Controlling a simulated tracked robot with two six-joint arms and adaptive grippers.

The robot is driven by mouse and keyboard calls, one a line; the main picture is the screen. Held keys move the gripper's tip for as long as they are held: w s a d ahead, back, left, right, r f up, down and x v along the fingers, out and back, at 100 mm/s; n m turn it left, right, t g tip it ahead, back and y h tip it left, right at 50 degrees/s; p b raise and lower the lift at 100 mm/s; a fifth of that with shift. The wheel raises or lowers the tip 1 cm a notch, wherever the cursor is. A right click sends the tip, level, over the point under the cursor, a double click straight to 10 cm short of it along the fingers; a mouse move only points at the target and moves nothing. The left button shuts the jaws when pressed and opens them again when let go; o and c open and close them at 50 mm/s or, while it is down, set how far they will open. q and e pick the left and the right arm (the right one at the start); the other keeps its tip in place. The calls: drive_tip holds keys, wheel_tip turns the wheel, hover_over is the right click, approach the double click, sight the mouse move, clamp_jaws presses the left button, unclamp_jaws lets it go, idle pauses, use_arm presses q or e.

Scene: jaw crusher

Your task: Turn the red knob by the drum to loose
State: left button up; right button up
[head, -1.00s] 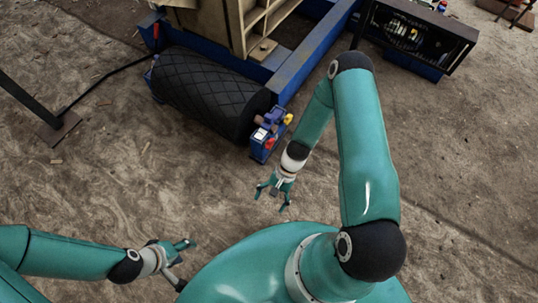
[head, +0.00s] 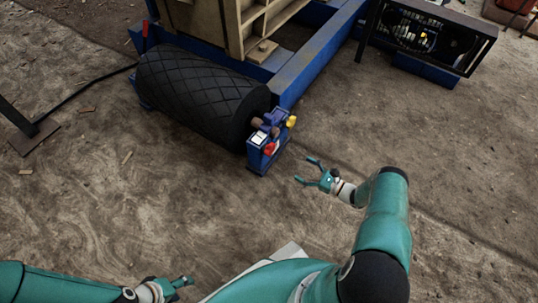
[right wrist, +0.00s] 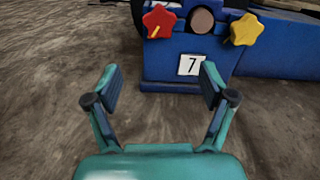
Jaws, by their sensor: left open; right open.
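The red knob (head: 270,149) is on the blue bearing block (head: 258,160) at the right end of the black drum (head: 203,95). In the right wrist view the red star-shaped knob (right wrist: 159,22) has a yellow pointer line and sits left of the brown shaft end, at the top. My right gripper (head: 306,171) is open and empty, right of and apart from the block; its open fingers also show in the right wrist view (right wrist: 160,88). My left gripper (head: 186,282) is open and empty at the bottom of the head view, far from the knob.
A yellow knob (head: 291,121) sits on the other side of the shaft; it also shows in the right wrist view (right wrist: 246,29). A blue beam (head: 318,58) runs behind. The dirt floor in front is mostly clear.

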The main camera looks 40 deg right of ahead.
drive_tip(key=b+x, duration=0.3)
drive_tip(key=x, duration=1.2)
drive_tip(key=shift+a, duration=0.1)
